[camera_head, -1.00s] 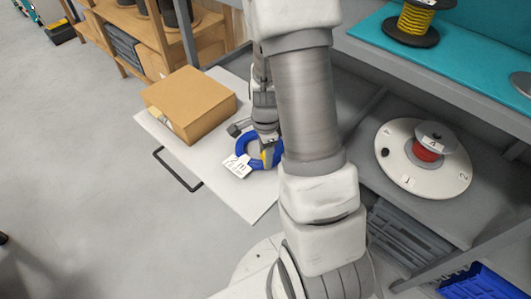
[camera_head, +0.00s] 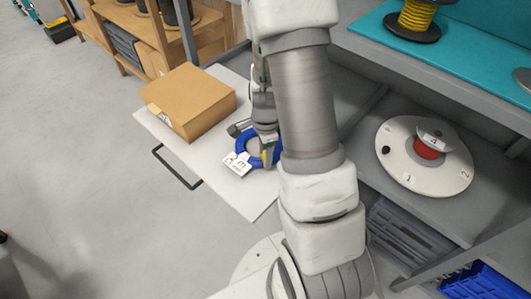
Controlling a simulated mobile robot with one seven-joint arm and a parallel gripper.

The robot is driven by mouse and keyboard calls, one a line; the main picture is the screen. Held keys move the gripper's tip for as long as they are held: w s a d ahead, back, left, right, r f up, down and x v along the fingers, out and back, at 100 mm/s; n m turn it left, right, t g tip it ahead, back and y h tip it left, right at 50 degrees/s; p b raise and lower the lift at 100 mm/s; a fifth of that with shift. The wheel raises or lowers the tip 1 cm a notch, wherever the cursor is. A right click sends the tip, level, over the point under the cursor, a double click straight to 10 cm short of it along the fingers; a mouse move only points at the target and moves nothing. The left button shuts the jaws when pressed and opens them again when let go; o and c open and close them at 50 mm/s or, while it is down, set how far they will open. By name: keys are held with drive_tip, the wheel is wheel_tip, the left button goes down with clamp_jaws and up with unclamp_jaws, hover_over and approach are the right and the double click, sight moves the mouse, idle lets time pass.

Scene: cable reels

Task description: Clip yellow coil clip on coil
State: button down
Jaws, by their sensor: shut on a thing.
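A blue coil (camera_head: 241,144) with a white tag (camera_head: 237,164) lies on the white pull-out board, partly hidden behind my arm. My gripper (camera_head: 268,155) points down at the right part of the coil. It is shut on a small yellow clip (camera_head: 264,158), of which only a sliver shows. The clip is at the coil's ring, but I cannot tell whether it is around the coil or only against it.
A cardboard box (camera_head: 190,102) stands on the white board (camera_head: 221,183) behind the coil. A white turntable (camera_head: 400,173) with a red reel (camera_head: 427,149) stands on the right. A yellow cable reel (camera_head: 415,20) sits on the teal shelf (camera_head: 475,51). The board's front is clear.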

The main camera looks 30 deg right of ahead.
drive_tip(key=shift+s+f, duration=0.1)
drive_tip(key=shift+f, duration=0.3)
idle(0.4)
unclamp_jaws()
drive_tip(key=shift+r, duration=0.1)
drive_tip(key=shift+r, duration=0.1)
idle(0.4)
wheel_tip(320, 180, up, 7)
drive_tip(key=p, duration=0.6)
idle(0.7)
